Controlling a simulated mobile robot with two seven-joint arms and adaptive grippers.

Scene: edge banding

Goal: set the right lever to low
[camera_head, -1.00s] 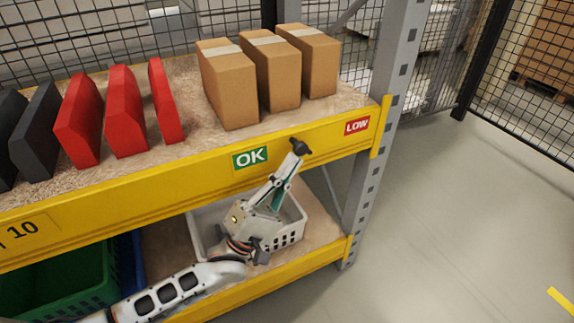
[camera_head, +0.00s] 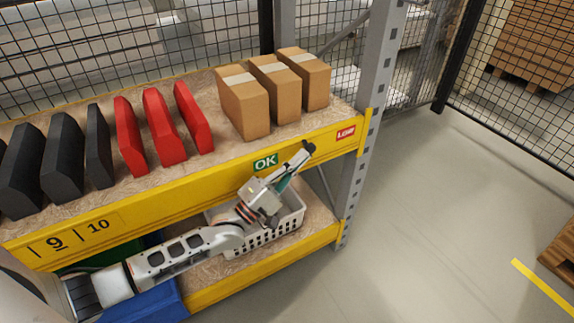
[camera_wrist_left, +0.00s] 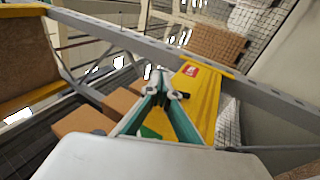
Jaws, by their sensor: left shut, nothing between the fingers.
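The yellow shelf beam (camera_head: 210,183) carries a green OK label (camera_head: 265,162) and, to its right, a red LOW label (camera_head: 346,133). In the left wrist view, the red label (camera_wrist_left: 190,71) lies just beyond the fingertips. My left gripper (camera_head: 308,148) is shut and empty, its dark tips in front of the beam between the two labels. In the left wrist view, the shut fingers (camera_wrist_left: 165,92) partly cover the beam and a green patch. I cannot make out a separate lever; contact with the beam is unclear. My right gripper is not in view.
Several cardboard boxes (camera_head: 244,104), red pieces (camera_head: 163,127) and dark pieces (camera_head: 62,158) stand on the shelf above the beam. A white basket (camera_head: 285,228) sits below, behind my left arm. A grey upright (camera_head: 367,100) bounds the right end; open floor lies beyond.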

